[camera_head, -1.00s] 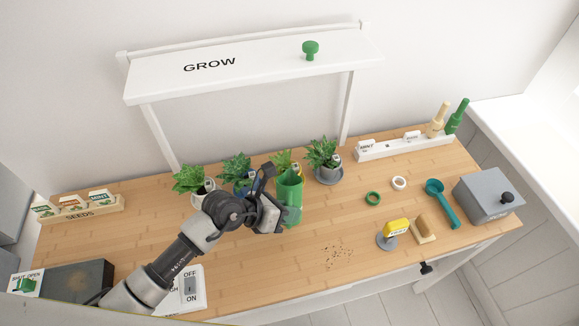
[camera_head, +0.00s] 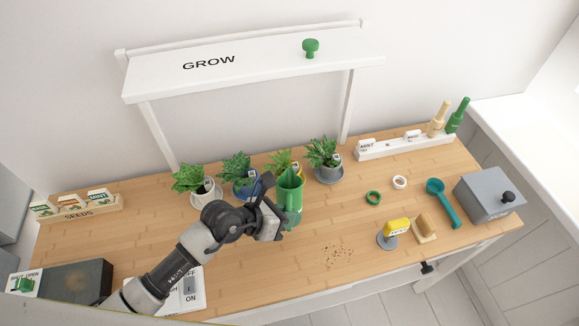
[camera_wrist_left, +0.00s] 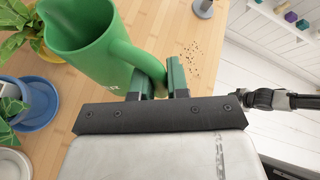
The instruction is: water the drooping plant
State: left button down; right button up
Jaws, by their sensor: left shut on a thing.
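My left gripper (camera_head: 279,216) is shut on the handle of a green watering jug (camera_head: 291,192). In the left wrist view the jug (camera_wrist_left: 84,40) is upright or nearly so, with its handle between the fingers (camera_wrist_left: 157,82). Four potted plants stand behind it: one in a white pot (camera_head: 206,199), one in a blue pot (camera_head: 241,192), a yellower one (camera_head: 281,160) partly hidden by the jug, and one on a grey saucer (camera_head: 329,178). I cannot tell clearly which one droops. My right arm appears to show at the wrist view's right edge (camera_wrist_left: 275,98); its jaws are unclear.
The white GROW shelf (camera_head: 270,68) stands above the plants. A switch panel (camera_head: 190,290) is near the front.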

pick_arm(q)
jog(key=f+b, duration=0.1)
jog(key=s+f+t+b, duration=0.1)
jog(key=f+m+b, duration=0.1)
jog(key=shift+s+f, duration=0.15)
jog(key=shift+s, duration=0.1)
jog(key=shift+s+f+m+t+h+b, duration=0.2)
jog(key=shift+f+m+t+h+b, duration=0.1)
jog(key=shift+t+b, duration=0.25)
jog(key=shift+s+t, duration=0.15)
jog(key=shift+t, duration=0.2)
jog(key=shift+r, duration=0.1)
